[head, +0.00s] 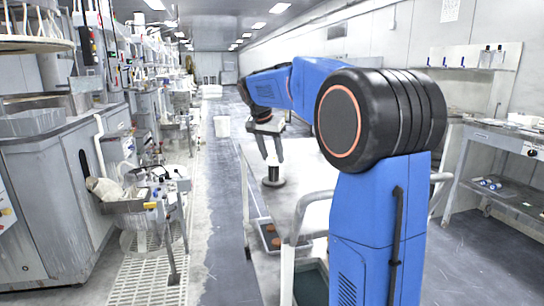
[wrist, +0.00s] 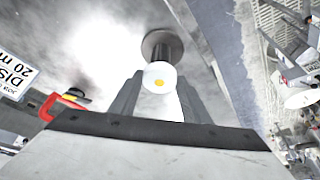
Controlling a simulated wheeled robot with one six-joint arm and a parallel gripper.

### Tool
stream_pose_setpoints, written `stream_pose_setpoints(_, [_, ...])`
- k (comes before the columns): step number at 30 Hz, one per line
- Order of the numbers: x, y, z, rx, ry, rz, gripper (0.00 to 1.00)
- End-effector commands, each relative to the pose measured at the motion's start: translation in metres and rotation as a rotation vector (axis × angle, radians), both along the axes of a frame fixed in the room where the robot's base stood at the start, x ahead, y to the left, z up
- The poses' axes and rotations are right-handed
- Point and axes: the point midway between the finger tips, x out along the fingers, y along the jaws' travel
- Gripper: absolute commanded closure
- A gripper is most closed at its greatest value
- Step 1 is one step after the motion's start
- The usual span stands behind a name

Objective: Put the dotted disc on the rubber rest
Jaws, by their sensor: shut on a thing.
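My gripper (head: 272,153) points down over the pale table in the head view. In the wrist view my gripper (wrist: 158,98) has a finger on each side of a white round knob with a yellow dot, which I take as the top of the dotted disc (wrist: 159,77). A dark grey stem and a wide grey round foot show beyond the knob. I cannot identify the rubber rest with certainty.
A sign (wrist: 12,75) and a red piece (wrist: 52,105) show at left in the wrist view. Machines line the left; a bench (head: 500,138) stands right.

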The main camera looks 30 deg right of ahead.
Motion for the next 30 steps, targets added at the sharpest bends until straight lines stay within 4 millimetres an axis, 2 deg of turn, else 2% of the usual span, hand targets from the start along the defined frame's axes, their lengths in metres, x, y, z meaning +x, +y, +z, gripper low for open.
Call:
stream_pose_setpoints(12, [0.0,0.0,-0.007,0.0,0.0,0.0,0.82])
stream_pose_setpoints(13, [0.0,0.0,-0.007,0.0,0.0,0.0,0.53])
stream_pose_setpoints(15, [0.0,0.0,-0.007,0.0,0.0,0.0,0.39])
stream_pose_setpoints(25, [0.0,0.0,-0.005,0.0,-0.001,0.0,0.39])
stream_pose_setpoints(30, [-0.002,0.005,0.01,-0.001,-0.003,0.001,0.39])
